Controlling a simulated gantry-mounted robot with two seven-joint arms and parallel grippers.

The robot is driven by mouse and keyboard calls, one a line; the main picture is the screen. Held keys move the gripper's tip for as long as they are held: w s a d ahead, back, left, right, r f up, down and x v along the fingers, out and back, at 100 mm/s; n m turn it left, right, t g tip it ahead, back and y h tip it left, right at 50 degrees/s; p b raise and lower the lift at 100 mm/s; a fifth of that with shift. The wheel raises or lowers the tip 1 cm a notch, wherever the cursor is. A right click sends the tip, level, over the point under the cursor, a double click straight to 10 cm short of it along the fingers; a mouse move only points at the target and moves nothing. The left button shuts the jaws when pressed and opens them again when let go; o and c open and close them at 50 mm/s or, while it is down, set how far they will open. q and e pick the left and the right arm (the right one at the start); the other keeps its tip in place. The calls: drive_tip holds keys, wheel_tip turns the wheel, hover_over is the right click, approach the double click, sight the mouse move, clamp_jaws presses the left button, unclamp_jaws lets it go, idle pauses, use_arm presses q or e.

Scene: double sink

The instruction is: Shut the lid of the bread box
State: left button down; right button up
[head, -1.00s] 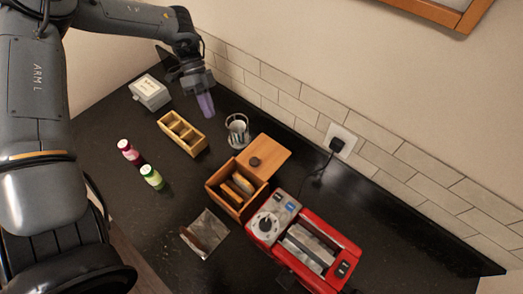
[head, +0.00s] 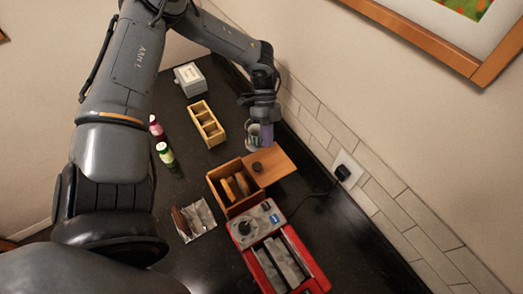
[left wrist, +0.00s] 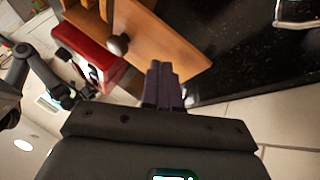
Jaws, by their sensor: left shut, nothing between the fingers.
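The wooden bread box (head: 234,187) stands on the dark counter with slices of bread inside. Its lid (head: 277,165) is open, lying out on the wall side, with a dark round knob (head: 257,167) on it. In the left wrist view the lid (left wrist: 165,45) and its knob (left wrist: 118,44) show just beyond my fingers. My left gripper (head: 266,135) is shut and empty, fingers pointing down, close to the far edge of the lid. It also shows in the left wrist view (left wrist: 163,88); I cannot tell whether it touches the lid.
A red toaster (head: 278,257) stands right beside the box. A wooden divided tray (head: 207,124), a glass (head: 252,136) partly behind my gripper, two small bottles (head: 165,154) and a packet (head: 194,220) are nearby. The tiled wall (head: 320,131) is close behind.

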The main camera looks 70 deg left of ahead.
sight(261, 159)
use_arm(q)
drive_tip(key=shift+s+d+f+p, duration=0.3)
drive_tip(key=shift+s+d+p, duration=0.15)
drive_tip(key=shift+s+d, duration=0.15)
drive_tip(key=shift+s+d+f+p, duration=0.3)
drive_tip(key=shift+s+d+p, duration=0.1)
drive_tip(key=shift+s+d, duration=0.15)
drive_tip(key=shift+s+d+f+p, duration=0.1)
drive_tip(key=shift+s+d+p, duration=0.25)
drive_tip(key=shift+s, duration=0.1)
drive_tip(key=shift+s+d+f, duration=0.1)
drive_tip(key=shift+s+d, duration=0.05)
drive_tip(key=shift+s, duration=0.1)
